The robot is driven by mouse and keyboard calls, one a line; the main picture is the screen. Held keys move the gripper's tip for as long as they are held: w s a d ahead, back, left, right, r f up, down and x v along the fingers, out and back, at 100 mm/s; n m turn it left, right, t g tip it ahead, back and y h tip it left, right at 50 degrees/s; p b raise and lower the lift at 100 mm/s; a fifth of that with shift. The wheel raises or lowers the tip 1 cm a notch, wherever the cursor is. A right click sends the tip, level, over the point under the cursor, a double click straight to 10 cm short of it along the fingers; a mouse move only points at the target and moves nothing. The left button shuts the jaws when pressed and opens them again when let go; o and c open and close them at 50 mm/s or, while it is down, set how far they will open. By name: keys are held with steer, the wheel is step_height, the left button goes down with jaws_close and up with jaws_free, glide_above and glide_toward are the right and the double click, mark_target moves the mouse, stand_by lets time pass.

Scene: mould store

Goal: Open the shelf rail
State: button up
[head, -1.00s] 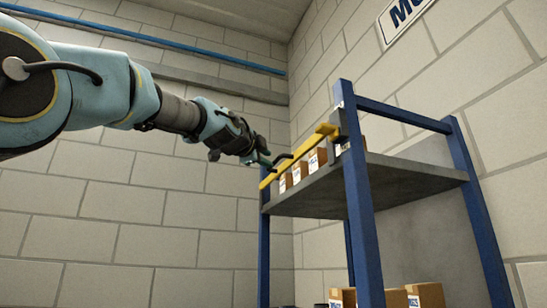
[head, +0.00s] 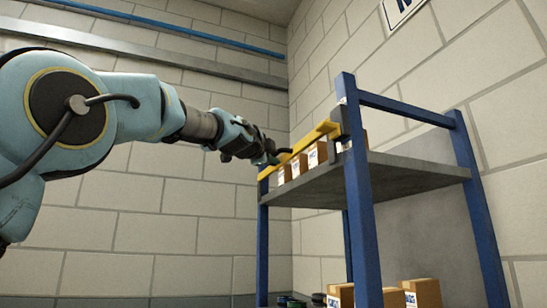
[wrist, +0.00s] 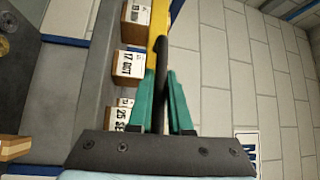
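The shelf rail is a yellow bar (head: 300,152) across the front of the top shelf (head: 370,178) of a blue rack, and it still lies in place along the front edge. It also shows in the wrist view (wrist: 157,35). A black handle (head: 284,151) stands out from it. My gripper (head: 270,157) is at the handle, near the rail's left part. In the wrist view its two green fingers (wrist: 161,82) stand apart, with the dark handle (wrist: 161,70) between them. I see no clear contact of both fingers with the handle.
Several labelled cardboard boxes (head: 317,156) stand on the top shelf behind the rail. More boxes (head: 420,294) are lower down. A blue post (head: 360,190) rises by the rail's right end. Block walls (head: 170,220) close in behind; the space left of the rack is clear.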

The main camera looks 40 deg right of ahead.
jaws_close()
stand_by(0.9)
steer(key=shift+f, duration=0.1)
